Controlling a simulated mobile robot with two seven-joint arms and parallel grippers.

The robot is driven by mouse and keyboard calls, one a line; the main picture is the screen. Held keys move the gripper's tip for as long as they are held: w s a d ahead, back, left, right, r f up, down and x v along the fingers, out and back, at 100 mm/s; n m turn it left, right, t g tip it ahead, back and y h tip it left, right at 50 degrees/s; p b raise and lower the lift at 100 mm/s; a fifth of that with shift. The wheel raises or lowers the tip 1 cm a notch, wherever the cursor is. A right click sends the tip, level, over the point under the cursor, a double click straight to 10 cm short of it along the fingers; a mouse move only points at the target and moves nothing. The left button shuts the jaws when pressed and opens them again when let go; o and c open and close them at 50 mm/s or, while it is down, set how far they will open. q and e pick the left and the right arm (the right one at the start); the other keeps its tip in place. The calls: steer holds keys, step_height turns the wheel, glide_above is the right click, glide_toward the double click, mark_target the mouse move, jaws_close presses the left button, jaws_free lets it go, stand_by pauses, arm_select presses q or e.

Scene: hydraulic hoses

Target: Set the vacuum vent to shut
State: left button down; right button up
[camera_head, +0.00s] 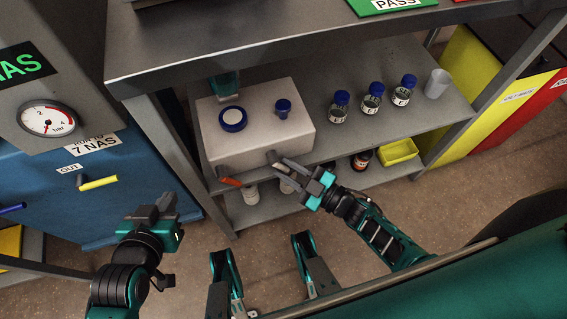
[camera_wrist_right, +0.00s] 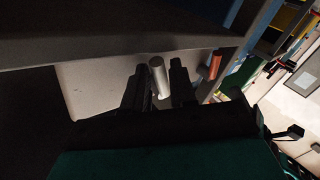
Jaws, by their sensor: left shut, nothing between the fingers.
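A white box (camera_head: 255,149) stands on the upper shelf of the bench. A pale metal stub handle (camera_wrist_right: 159,75) sticks out of its front; I cannot tell for certain that it is the vacuum vent. My right gripper (camera_head: 281,169) is open at the box front, with its fingers on either side of the stub; in the right wrist view (camera_wrist_right: 160,84) they look apart from it. An orange lever (camera_head: 229,181) sits low at the box's left front, and also shows in the right wrist view (camera_wrist_right: 215,65). My left gripper (camera_head: 158,208) is shut and empty, left of the box.
Several blue-capped bottles (camera_head: 371,98) and a white cup (camera_head: 437,83) stand right of the box. A yellow tray (camera_head: 398,152) is on the lower shelf. The bench top (camera_head: 230,35) overhangs the box. A blue cabinet (camera_head: 100,205) with a yellow handle (camera_head: 98,183) stands left.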

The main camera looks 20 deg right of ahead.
jaws_close()
